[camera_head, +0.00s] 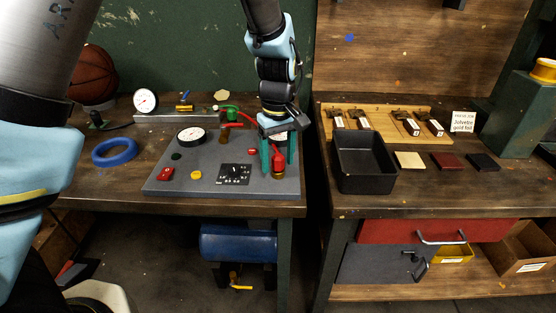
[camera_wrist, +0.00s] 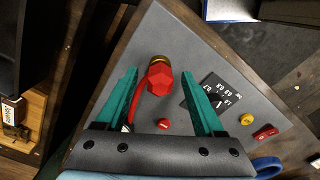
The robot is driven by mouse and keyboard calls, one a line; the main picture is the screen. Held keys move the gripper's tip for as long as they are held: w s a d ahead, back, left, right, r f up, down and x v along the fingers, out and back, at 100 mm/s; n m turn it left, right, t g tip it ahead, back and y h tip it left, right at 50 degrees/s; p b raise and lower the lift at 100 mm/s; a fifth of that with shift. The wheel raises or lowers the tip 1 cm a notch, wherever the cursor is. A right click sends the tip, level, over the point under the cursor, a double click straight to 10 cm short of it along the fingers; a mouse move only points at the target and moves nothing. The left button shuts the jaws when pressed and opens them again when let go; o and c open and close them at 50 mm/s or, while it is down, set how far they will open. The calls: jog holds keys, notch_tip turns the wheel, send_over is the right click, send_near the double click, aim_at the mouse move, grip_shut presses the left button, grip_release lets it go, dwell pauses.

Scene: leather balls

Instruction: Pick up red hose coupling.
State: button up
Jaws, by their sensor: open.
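The red hose coupling (camera_head: 278,161) stands at the right edge of the grey panel (camera_head: 215,184), with a brass-coloured end. In the wrist view the coupling (camera_wrist: 159,77) is a red faceted body with a red hose running back from it. My gripper (camera_head: 278,165) is over the panel's right side, pointing down. In the wrist view my gripper (camera_wrist: 164,72) has its green fingers wide apart, one on each side of the coupling, nearer the left finger. I see gaps on both sides, and nothing is held.
A blue ring (camera_head: 114,152) lies left. A black bin (camera_head: 364,162) stands on the neighbouring bench, across a gap.

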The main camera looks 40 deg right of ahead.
grip_shut()
dwell(0.5)
